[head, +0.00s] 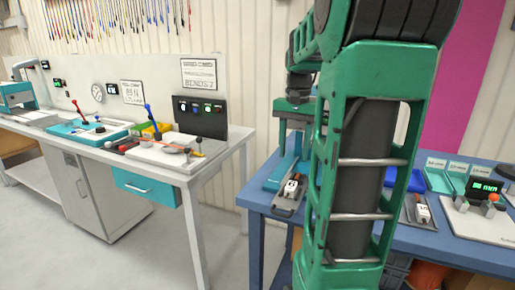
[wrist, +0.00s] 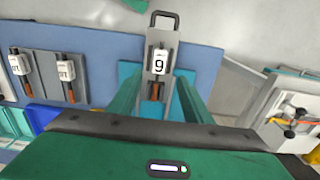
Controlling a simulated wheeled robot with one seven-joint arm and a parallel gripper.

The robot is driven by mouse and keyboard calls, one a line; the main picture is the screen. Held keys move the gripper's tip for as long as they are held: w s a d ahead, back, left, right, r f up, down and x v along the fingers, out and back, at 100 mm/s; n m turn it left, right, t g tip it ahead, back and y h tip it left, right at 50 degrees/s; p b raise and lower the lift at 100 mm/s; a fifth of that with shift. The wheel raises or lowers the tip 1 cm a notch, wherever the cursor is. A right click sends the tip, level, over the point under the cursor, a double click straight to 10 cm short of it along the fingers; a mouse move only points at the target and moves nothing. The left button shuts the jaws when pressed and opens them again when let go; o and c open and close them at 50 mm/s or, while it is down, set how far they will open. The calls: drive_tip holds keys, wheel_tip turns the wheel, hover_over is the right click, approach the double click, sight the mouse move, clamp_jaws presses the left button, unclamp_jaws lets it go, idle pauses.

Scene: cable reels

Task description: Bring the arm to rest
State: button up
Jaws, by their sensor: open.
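My green arm (head: 370,170) fills the middle of the head view and hides part of the blue table. In the wrist view my gripper (wrist: 160,88) is open, with its two green fingers apart and nothing held between them. Past the fingers is a grey handled plate (wrist: 157,32) bearing a white tag marked 9 (wrist: 159,62). The same kind of tagged plate (head: 290,205) shows left of my arm in the head view. The height of the fingers above it is hard to tell.
The blue table (head: 462,244) also holds a display unit (head: 486,187) at right. More tagged plates (wrist: 68,97) lie left in the wrist view. A white workbench (head: 215,150) with bending tools stands at left. Grey floor (head: 150,255) is open between them.

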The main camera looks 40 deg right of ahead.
drive_tip(key=s+a+f+n, duration=0.3)
drive_tip(key=s+a+f, duration=0.3)
drive_tip(key=s+a, duration=0.1)
drive_tip(key=s+a+f+n, duration=0.4)
drive_tip(key=s+a+f, duration=0.1)
drive_tip(key=a, duration=0.5)
drive_tip(key=shift+s+a+f, duration=0.3)
drive_tip(key=shift+s+f, duration=0.1)
drive_tip(key=shift+s, duration=0.45)
drive_tip(key=shift+w+f, duration=0.25)
drive_tip(key=shift+w, duration=0.35)
